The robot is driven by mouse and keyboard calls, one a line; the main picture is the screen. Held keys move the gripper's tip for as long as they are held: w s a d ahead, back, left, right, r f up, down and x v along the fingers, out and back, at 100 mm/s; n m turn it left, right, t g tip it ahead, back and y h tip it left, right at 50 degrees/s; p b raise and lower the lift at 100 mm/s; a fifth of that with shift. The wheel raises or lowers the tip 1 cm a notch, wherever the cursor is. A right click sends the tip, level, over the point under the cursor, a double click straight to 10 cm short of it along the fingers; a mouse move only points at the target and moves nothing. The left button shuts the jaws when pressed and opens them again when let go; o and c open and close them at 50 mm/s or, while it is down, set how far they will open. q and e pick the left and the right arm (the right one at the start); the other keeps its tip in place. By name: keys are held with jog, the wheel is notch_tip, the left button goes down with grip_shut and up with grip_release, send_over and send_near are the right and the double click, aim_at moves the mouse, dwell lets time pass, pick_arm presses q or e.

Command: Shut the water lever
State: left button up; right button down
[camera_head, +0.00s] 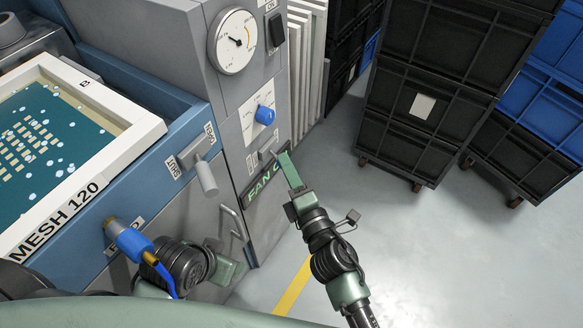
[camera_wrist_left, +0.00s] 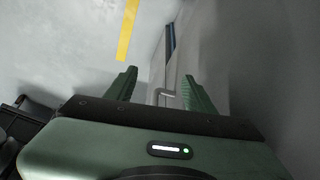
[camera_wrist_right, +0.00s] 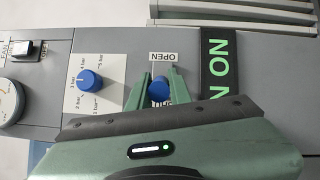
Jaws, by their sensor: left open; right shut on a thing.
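A small lever with a blue tip (camera_wrist_right: 159,88) sits on the grey panel beside an "OPEN" label (camera_wrist_right: 164,57). My right gripper (camera_wrist_right: 160,72) is shut on it, one finger on each side. In the head view this right gripper (camera_head: 284,158) is at the panel above the "FAN ON" sign and hides much of the lever. A second, grey lever (camera_head: 203,175) is on the cabinet front, with a "SHUT" label (camera_head: 173,166) to its left. My left gripper (camera_head: 236,270) is low by the cabinet; in its wrist view (camera_wrist_left: 158,75) it is open and empty.
A blue knob (camera_head: 265,115) and a gauge (camera_head: 232,41) are above the held lever. A screen frame (camera_head: 150,125) lies at left. Black crates (camera_head: 410,110) stand at right; the floor before them is clear.

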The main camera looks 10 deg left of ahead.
pick_arm(q)
jog(key=shift+w+d+f+t+b, duration=0.1)
jog(key=shift+w+f+t+b, duration=0.15)
jog(key=shift+w, duration=0.15)
jog(key=shift+w+d+f+t+b, duration=0.1)
jog(key=shift+w+f+t+b, duration=0.1)
jog(key=shift+w, duration=0.2)
pick_arm(e)
jog(key=shift+s+a+m+t+h, duration=0.3)
jog(key=shift+m+t+h, duration=0.1)
jog(key=shift+h, duration=0.1)
jog(key=c, duration=1.3)
grip_release()
jog(key=shift+w, duration=0.1)
pick_arm(q)
jog(key=shift+w+d+r+t, duration=0.2)
jog(key=shift+w+r+t, duration=0.05)
jog(key=shift+w, duration=0.35)
pick_arm(e)
jog(key=v, duration=0.8)
